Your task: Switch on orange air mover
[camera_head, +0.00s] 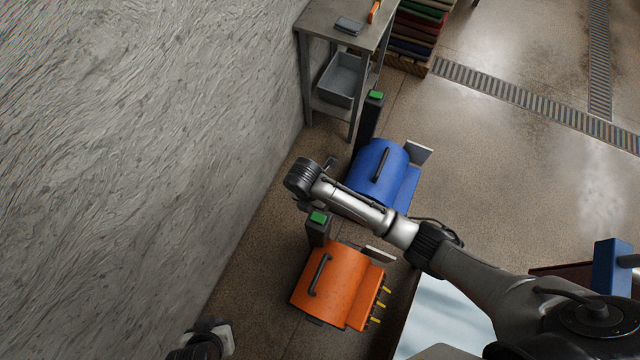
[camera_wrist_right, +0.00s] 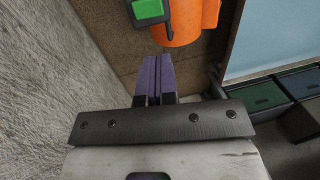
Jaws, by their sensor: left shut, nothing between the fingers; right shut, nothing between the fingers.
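The orange air mover (camera_head: 330,280) stands on the floor beside the textured wall. Its dark post, topped by a green button (camera_head: 318,217), rises on its far side. In the right wrist view, the green button (camera_wrist_right: 150,8) and part of the orange body (camera_wrist_right: 190,20) show at the top edge. My right gripper (camera_wrist_right: 160,60) is shut and empty, its purple fingers pointing up the picture towards the button, with a visible gap. In the head view its wrist hangs above the post and hides the fingers. My left gripper (camera_head: 207,340) is shut near the bottom edge, partly cut off.
A blue air mover (camera_head: 380,172) with its own green-topped post (camera_head: 375,97) stands farther back, partly behind my right arm. A grey table (camera_head: 325,17) stands beyond it. The wall (camera_head: 130,130) bounds the left. Drawers (camera_wrist_right: 255,95) show at right in the wrist view.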

